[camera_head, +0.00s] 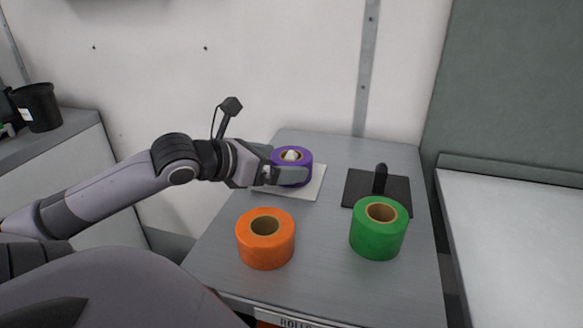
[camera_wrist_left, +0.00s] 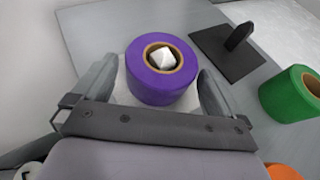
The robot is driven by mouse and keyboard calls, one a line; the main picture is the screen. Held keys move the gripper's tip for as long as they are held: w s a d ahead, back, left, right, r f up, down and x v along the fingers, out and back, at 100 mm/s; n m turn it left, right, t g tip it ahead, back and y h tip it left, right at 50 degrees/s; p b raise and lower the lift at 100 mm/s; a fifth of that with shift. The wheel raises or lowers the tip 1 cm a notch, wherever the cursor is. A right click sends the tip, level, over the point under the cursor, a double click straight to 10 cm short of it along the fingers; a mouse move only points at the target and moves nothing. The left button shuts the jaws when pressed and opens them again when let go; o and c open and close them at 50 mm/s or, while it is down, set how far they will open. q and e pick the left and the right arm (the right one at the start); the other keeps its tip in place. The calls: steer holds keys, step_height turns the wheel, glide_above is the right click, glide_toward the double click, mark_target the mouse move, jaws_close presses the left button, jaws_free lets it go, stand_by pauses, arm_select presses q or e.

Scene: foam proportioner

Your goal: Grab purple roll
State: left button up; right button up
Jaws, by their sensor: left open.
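The purple roll (camera_head: 303,157) stands upright around a white post on a pale square base (camera_head: 305,189), towards the back of the grey table. My left gripper (camera_head: 287,172) is at the roll, its near finger passing in front of the roll's lower side. In the left wrist view the purple roll (camera_wrist_left: 160,88) sits between the two spread fingers of my left gripper (camera_wrist_left: 157,92). A gap shows at the right finger; contact at the left finger cannot be told. The white post tip shows inside the roll's core. My right gripper is out of view.
An orange roll (camera_head: 265,242) and a green roll (camera_head: 378,234) stand on the table (camera_head: 330,285) nearer the front. A black square base (camera_head: 360,191) with an upright black post (camera_head: 380,178) stands empty behind the green roll. A black bin (camera_head: 38,107) is on the left counter.

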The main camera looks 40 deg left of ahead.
mark_target(294, 162)
arm_select(q)
steer(key=shift+b+x, duration=0.55)
steer(key=shift+x, duration=1.65)
steer(key=c, duration=0.8)
